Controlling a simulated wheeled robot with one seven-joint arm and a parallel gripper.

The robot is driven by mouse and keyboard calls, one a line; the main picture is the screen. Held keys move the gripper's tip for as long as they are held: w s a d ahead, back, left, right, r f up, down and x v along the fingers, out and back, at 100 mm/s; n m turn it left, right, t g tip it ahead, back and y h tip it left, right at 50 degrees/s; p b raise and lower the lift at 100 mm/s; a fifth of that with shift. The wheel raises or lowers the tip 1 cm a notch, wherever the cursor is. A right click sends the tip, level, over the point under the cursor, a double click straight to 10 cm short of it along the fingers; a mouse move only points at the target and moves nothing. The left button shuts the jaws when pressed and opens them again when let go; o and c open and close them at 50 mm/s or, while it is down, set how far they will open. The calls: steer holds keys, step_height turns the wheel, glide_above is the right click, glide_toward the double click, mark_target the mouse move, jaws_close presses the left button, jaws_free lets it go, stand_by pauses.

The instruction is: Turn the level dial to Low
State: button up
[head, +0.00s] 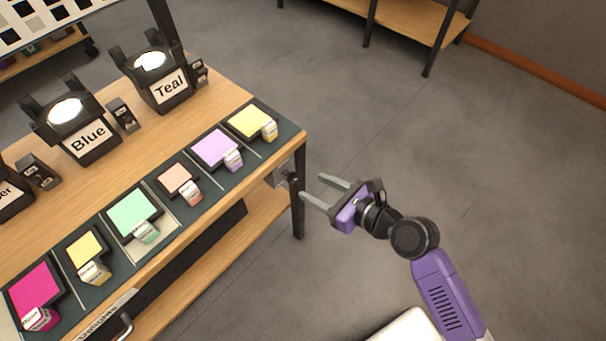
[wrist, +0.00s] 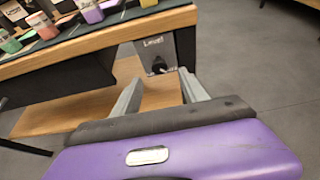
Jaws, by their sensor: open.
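The level dial (wrist: 160,66) is a small dark knob on a grey plate marked "Level" (wrist: 154,52), under the table edge by the corner leg. Its setting is too small to read, and I cannot make out a Low mark. In the head view the plate (head: 283,173) shows edge-on at the table's near right corner, with the knob's face not clear. My gripper (head: 311,186) is open and empty, just right of the plate and apart from it. In the wrist view my gripper's fingers (wrist: 160,77) point towards the dial, one on either side of it in the picture.
The wooden table (head: 222,97) carries several lamps, such as Teal (head: 167,88) and Blue (head: 89,140), and a dark strip of coloured swatches (head: 216,147). A black table leg (head: 298,205) stands beside the plate. The grey floor (head: 400,120) to the right is clear.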

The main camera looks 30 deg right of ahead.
mark_target(294, 178)
steer(key=b+x, duration=0.1)
steer(key=x, duration=0.6)
steer(key=shift+w+a+f, duration=0.15)
steer(key=shift+w, duration=0.05)
steer(key=shift+c, duration=0.4)
jaws_close()
